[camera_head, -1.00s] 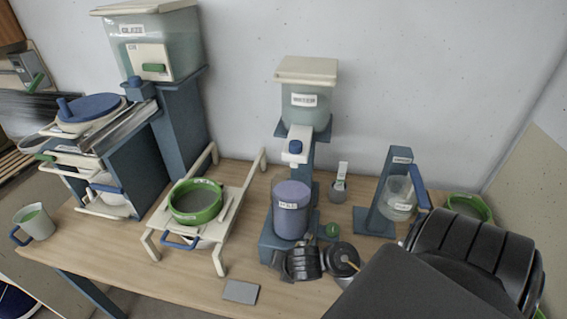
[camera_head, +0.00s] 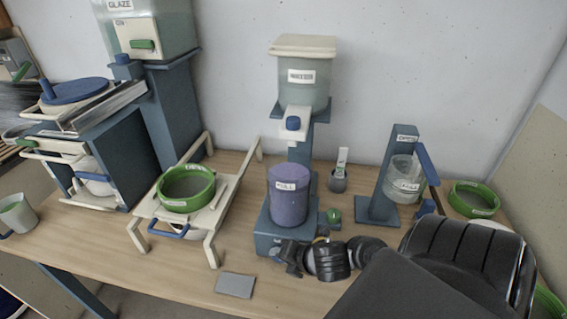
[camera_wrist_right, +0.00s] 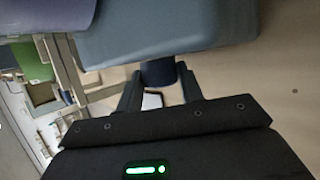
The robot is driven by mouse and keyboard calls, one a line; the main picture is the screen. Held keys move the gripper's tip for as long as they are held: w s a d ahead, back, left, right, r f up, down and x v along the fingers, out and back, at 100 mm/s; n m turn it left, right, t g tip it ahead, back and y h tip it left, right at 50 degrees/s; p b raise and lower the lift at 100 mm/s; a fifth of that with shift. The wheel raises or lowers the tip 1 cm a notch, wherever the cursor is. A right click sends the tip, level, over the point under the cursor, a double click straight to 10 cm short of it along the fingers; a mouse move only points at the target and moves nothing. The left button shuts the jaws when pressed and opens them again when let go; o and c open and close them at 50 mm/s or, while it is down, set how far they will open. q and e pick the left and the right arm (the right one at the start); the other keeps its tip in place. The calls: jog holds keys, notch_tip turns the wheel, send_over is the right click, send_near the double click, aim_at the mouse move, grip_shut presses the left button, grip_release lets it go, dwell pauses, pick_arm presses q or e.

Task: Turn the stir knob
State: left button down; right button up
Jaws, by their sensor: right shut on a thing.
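A blue stir stand (camera_head: 268,238) carries a purple-blue bucket (camera_head: 289,197) labelled FULL. In the right wrist view, the stand's underside or side (camera_wrist_right: 165,35) fills the top, with the bucket (camera_wrist_right: 45,15) at the upper left. A short dark blue stir knob (camera_wrist_right: 158,72) sticks out from the stand. My right gripper (camera_wrist_right: 159,88) has its two fingers on either side of the knob and is shut on it. In the head view my right gripper (camera_head: 284,262) is at the stand's front; the knob is hidden there. My left gripper is not in view.
A cream rack with a green sieve (camera_head: 186,188) stands left of the stand. A grey card (camera_head: 235,285) lies near the table's front edge. A small grey cup (camera_head: 338,181), a jug stand (camera_head: 377,207) and a green-rimmed bowl (camera_head: 474,199) stand to the right.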

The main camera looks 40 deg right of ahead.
dwell(0.4)
jog(key=o, duration=1)
jog(key=shift+d, duration=0.1)
jog(key=shift+s+r, duration=0.3)
jog(key=shift+r, duration=0.05)
jog(key=shift+p+v, duration=4.05)
jog(key=shift+v, duration=0.9)
jog(key=shift+f, duration=0.1)
